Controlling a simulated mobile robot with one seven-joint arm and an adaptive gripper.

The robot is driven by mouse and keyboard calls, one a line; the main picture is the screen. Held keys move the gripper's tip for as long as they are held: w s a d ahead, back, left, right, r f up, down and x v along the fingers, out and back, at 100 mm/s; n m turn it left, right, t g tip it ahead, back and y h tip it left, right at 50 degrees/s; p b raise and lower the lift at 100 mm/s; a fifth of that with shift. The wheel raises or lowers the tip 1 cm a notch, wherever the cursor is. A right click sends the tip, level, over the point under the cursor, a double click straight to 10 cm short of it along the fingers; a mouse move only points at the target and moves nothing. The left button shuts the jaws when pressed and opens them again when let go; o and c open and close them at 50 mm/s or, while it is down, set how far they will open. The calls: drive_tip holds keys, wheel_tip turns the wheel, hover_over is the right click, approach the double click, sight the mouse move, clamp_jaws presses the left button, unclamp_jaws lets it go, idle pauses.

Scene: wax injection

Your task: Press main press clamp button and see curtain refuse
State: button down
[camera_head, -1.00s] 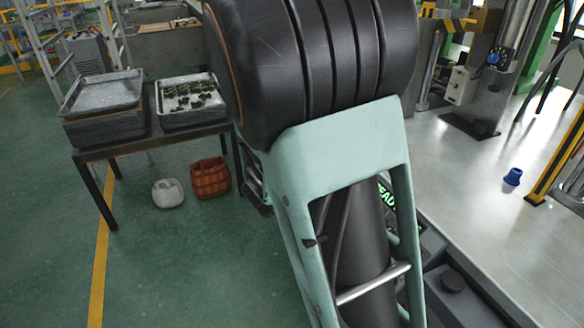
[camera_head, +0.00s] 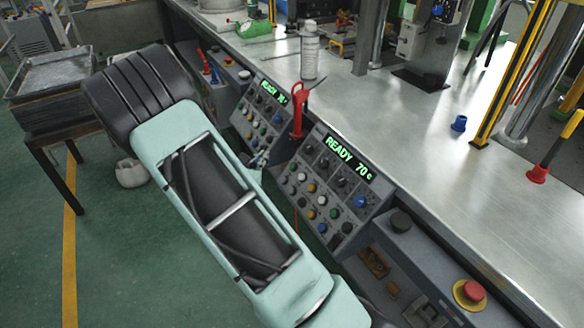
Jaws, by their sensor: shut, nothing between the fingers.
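Two sloped control panels with knobs and coloured buttons line the bench front. The right panel (camera_head: 325,190) has a green display (camera_head: 347,157) reading "READY 70 c". The left panel (camera_head: 258,120) has a display starting "READY"; the rest is too small to read. I cannot tell which button is the clamp button. A yellow-and-black post (camera_head: 513,70), perhaps part of the curtain, stands on the bench at right. My arm's mint link crosses the view and covers part of the panels' left side. My gripper cannot be made out.
A red emergency stop (camera_head: 470,291) on a yellow base sits at lower right. A red-handled tool (camera_head: 298,108) stands between the panels. A tray table (camera_head: 50,105) is at left.

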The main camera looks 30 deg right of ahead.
sight(293, 167)
drive_tip(key=shift+w+d+f+b, duration=0.1)
drive_tip(key=shift+d+f+b, duration=1.3)
drive_tip(key=shift+d, duration=0.3)
drive_tip(key=shift+d+f+b, duration=1.3)
drive_tip(key=shift+d+f, duration=0.15)
drive_tip(key=shift+d, duration=0.25)
drive_tip(key=shift+d+f, duration=0.1)
drive_tip(key=shift+d+f+b, duration=0.15)
drive_tip(key=shift+d+b, duration=0.05)
drive_tip(key=shift+b, duration=0.1)
drive_tip(key=shift+d+f+b, duration=0.25)
drive_tip(key=shift+d+b, duration=0.05)
drive_tip(key=shift+d, duration=0.05)
drive_tip(key=shift+a+r+p, duration=0.5)
drive_tip(key=shift+a+r, duration=0.05)
drive_tip(key=shift+a, duration=0.1)
